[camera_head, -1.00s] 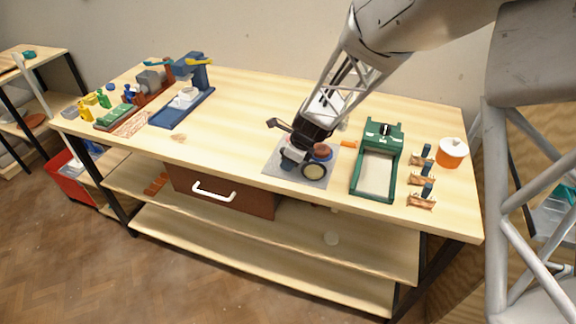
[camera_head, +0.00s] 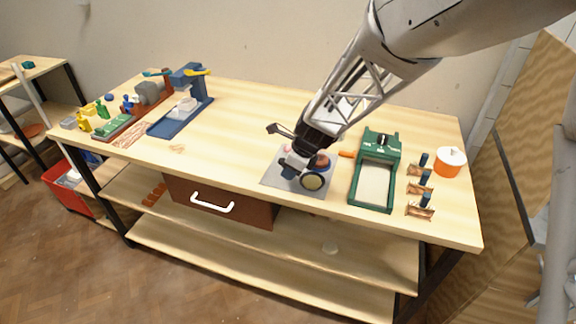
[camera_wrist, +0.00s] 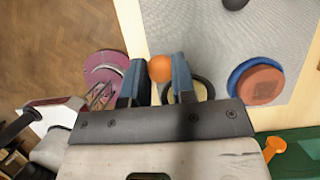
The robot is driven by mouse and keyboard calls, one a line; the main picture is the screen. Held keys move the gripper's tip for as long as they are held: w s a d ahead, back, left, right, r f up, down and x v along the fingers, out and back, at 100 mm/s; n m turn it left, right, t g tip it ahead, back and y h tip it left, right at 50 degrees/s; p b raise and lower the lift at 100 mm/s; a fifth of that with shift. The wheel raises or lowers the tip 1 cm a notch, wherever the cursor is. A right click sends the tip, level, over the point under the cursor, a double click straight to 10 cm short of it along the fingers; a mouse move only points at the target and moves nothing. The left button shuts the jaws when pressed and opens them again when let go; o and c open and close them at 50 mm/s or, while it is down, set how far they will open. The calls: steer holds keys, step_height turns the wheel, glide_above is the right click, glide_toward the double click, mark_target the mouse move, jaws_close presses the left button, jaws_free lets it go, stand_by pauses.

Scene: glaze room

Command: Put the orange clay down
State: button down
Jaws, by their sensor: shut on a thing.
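In the wrist view a small round orange clay ball (camera_wrist: 160,68) sits between the two blue fingers of my gripper (camera_wrist: 158,80), which are shut on it. In the head view my gripper (camera_head: 293,168) is over the grey mat (camera_head: 272,181) on the table, and the ball cannot be made out there. The mat also fills much of the wrist view (camera_wrist: 215,40). Whether the ball touches the mat cannot be told.
A blue dish with a reddish-brown lump (camera_wrist: 262,83) is right of my fingers. A pale disc with a dark rim (camera_head: 313,181) is close by my gripper. A green-framed tray device (camera_head: 376,170), small stands (camera_head: 419,188) and an orange pot (camera_head: 449,163) stand right.

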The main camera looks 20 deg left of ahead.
steer(key=s+d+r, duration=0.1)
steer(key=s+d, duration=0.6)
steer(key=s, duration=0.3)
steer(key=shift+s, duration=0.15)
stand_by(0.7)
steer(key=w+d+r+n+g+h, duration=0.1)
steer(key=w+d+r+n+g, duration=0.2)
steer(key=w+n, duration=0.6)
steer(key=shift+d, duration=1.35)
steer(key=w+a, duration=0.2)
steer(key=w, duration=0.2)
steer(key=w+a+f, duration=0.1)
steer(key=w+a, duration=0.1)
steer(key=w, duration=0.3)
steer(key=w+a, duration=0.3)
steer(key=w, duration=0.2)
steer(key=shift+w+f, duration=0.2)
steer(key=shift+f, duration=0.1)
